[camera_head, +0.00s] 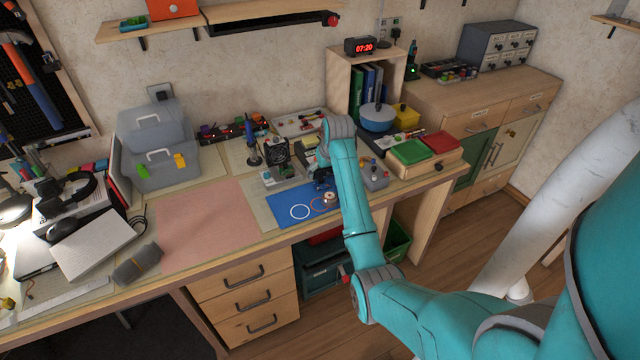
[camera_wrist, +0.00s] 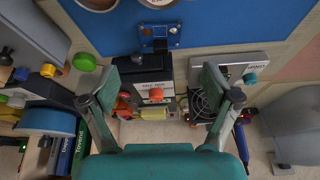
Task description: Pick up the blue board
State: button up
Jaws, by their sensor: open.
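A small blue board (camera_wrist: 160,35) with metal-looking dots and a dark part at one edge lies on the larger blue mat (camera_wrist: 225,22), at the top middle of the wrist view. The mat also shows in the head view (camera_head: 282,213), at the front of the bench. There the small board is hard to make out beside my arm. My gripper (camera_wrist: 161,78) is open, with its two fingers wide apart and nothing between them. In the wrist picture the board appears just beyond the fingertips, roughly centred between them.
A dark and grey unit with a red knob (camera_wrist: 156,95) appears between the fingers. A grey device with a teal knob (camera_wrist: 249,78) is beside the right finger. The pink mat (camera_head: 208,222) is clear.

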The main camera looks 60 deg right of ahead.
aim_at(322, 182)
jog(key=shift+x, duration=3.1)
jog(key=shift+s+a, duration=0.1)
jog(key=shift+a, duration=0.05)
jog(key=c, duration=1.1)
